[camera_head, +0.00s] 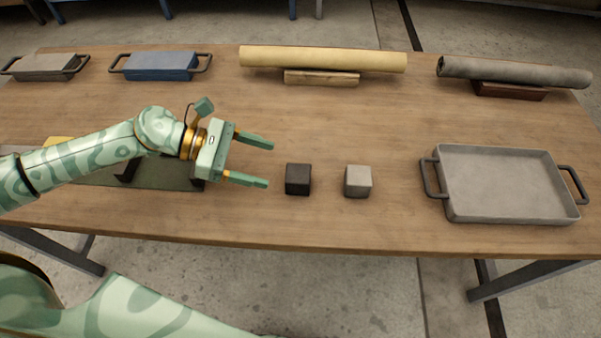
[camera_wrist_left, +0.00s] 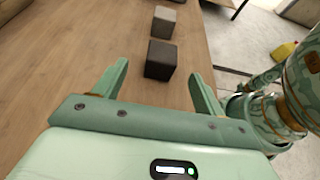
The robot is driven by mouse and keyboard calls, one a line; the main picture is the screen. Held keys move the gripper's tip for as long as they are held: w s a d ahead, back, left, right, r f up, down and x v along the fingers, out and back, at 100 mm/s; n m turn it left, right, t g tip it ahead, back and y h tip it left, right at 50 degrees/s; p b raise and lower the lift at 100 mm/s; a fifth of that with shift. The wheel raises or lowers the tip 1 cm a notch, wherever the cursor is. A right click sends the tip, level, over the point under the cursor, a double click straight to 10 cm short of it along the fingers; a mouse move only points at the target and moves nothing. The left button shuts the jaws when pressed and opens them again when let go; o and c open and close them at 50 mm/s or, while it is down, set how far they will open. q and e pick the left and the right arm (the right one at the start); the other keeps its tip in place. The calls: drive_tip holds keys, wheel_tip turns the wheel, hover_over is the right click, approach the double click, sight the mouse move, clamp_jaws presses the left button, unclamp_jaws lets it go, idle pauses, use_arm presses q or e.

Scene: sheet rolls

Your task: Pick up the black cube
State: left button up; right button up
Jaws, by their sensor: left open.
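The cube is just beyond the fingertips, nearest the lower finger in the head view. In the left wrist view, the black cube (camera_wrist_left: 160,60) appears ahead between the two open fingers, apart from both. The grey cube (camera_wrist_left: 164,21) is directly beyond it there. My right gripper is not in view.
A grey tray with handles (camera_head: 505,213) stands at the right. A yellow roll (camera_head: 323,58) and a dark grey roll (camera_head: 515,73) lie on supports at the back. A blue block with handles (camera_head: 160,66) and a grey one (camera_head: 45,66) are at back left. The table's middle is clear.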

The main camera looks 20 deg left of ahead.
sight(307, 177)
use_arm(q)
drive_tip(key=x, duration=1)
drive_tip(key=shift+s+d+f+b, duration=0.1)
drive_tip(key=shift+s+d+b, duration=0.05)
drive_tip(key=shift+d+b, duration=0.2)
drive_tip(key=shift+a, duration=0.1)
drive_tip(key=c, duration=1.1)
